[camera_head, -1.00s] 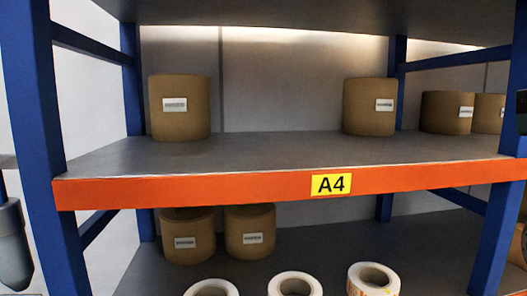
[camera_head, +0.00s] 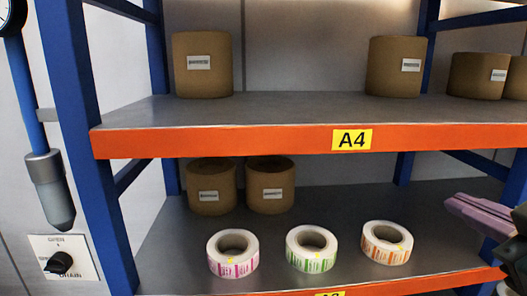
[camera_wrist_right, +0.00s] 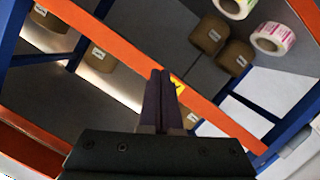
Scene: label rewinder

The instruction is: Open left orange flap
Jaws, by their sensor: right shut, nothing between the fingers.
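No orange flap can be made out in either view; the orange parts I see are shelf beams. My right gripper (camera_head: 452,204) comes in at the right edge of the head view, in front of the lower shelf's right end. It also shows in the right wrist view (camera_wrist_right: 160,75), with its two fingers together and nothing between them. The upper orange beam (camera_head: 250,139) carries a yellow A4 label (camera_head: 352,140). My left gripper is not in view.
Brown rolls (camera_head: 202,65) stand on the upper shelf (camera_head: 290,112) and lower shelf. Pink (camera_head: 232,254), green (camera_head: 313,249) and orange (camera_head: 387,243) label rolls lie on the lower shelf. Blue posts (camera_head: 85,140) frame the rack. A drain knob (camera_head: 60,263) is at left.

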